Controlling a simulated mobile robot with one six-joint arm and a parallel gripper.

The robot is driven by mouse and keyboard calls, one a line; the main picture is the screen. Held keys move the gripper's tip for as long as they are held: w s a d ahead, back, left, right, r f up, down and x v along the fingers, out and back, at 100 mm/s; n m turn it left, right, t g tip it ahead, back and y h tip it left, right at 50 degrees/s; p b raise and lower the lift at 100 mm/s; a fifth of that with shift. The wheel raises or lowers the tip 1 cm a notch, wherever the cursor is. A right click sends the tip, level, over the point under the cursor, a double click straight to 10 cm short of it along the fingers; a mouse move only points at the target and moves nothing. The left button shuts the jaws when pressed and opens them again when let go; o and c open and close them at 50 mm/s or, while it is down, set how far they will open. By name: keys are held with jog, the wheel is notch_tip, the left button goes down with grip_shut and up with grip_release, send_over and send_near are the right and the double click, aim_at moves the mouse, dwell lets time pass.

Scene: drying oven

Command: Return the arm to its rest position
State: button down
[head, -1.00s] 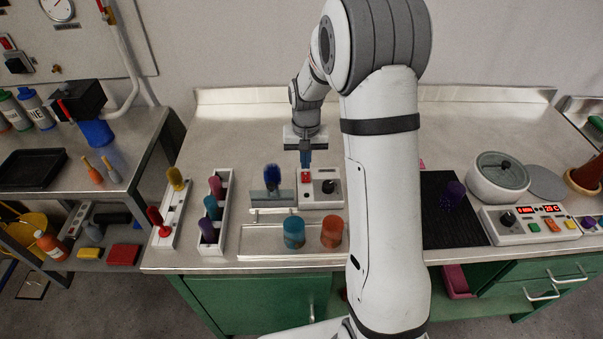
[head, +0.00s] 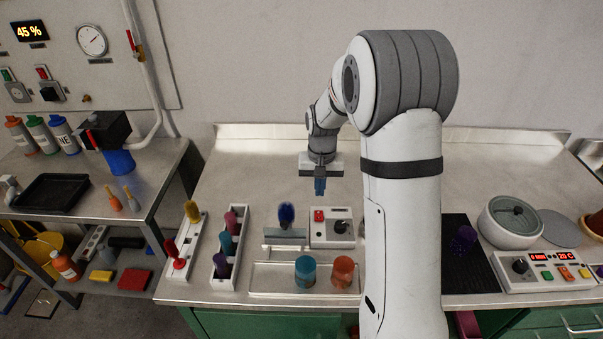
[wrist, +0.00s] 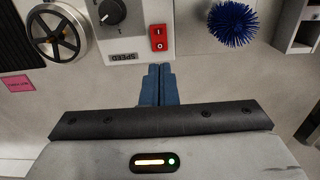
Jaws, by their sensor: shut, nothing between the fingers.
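My gripper (head: 320,187) hangs from my bent arm over the back middle of the steel bench (head: 262,170), fingers pointing down. Its blue fingers are together with nothing between them; they also show in the wrist view (wrist: 157,85). The gripper is in the air behind a small control box (head: 331,228) with a red switch and a dark knob. In the wrist view the box (wrist: 125,45) lies beyond the fingertips, with the word SPEED on it, and the gripper is apart from it. My upper arm hides part of the bench right of the middle.
A blue spiky-topped item (head: 286,215) stands left of the box. Teal (head: 305,274) and orange (head: 343,272) containers stand on a front tray (head: 262,280). Racks (head: 228,270) are at left. A dark mat (head: 465,275), round pot (head: 508,224) and display unit (head: 545,272) are at right. The back is clear.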

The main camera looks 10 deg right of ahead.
jog(key=s+r+t, duration=0.1)
jog(key=s+r, duration=1)
jog(key=s+a+r+n+t, duration=0.1)
jog(key=s+r+n+t, duration=0.1)
jog(key=s, duration=1.3)
jog(key=shift+s+r, duration=0.15)
jog(key=shift+r, duration=0.4)
jog(key=c, duration=2.1)
grip_release()
jog(key=shift+c, duration=0.2)
